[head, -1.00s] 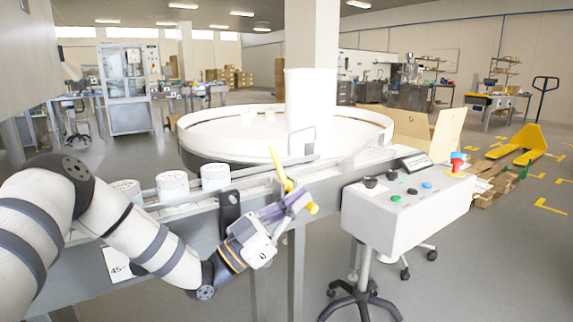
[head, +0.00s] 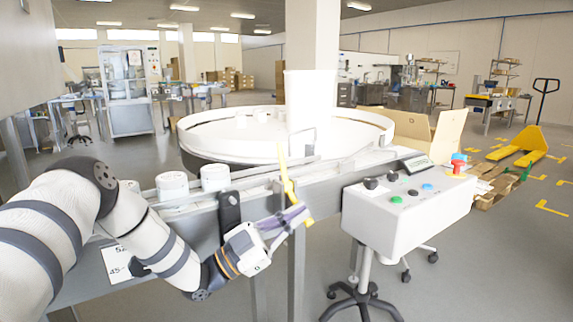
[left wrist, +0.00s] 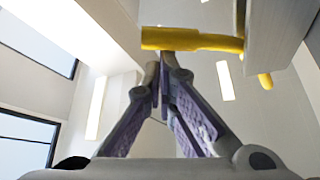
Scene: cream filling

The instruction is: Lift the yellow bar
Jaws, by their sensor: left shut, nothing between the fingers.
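The yellow bar (head: 287,183) is at the front side of the conveyor rail, its upper part standing nearly upright and a yellow end showing lower right by my fingers. In the left wrist view the bar (left wrist: 185,40) crosses above the fingertips and passes by a grey beam. My left gripper (head: 297,213) is by the lower part of the bar. Its purple-padded fingers are closed together with nothing between them, and in the left wrist view the fingertips (left wrist: 162,68) are just below the bar. I cannot tell whether they touch it. My right gripper is not in view.
White round tubs (head: 172,186) stand on the conveyor (head: 258,186) left of the bar. A control box (head: 408,205) with coloured buttons stands close on the right. A large white round table (head: 225,140) is behind. Floor in front is open.

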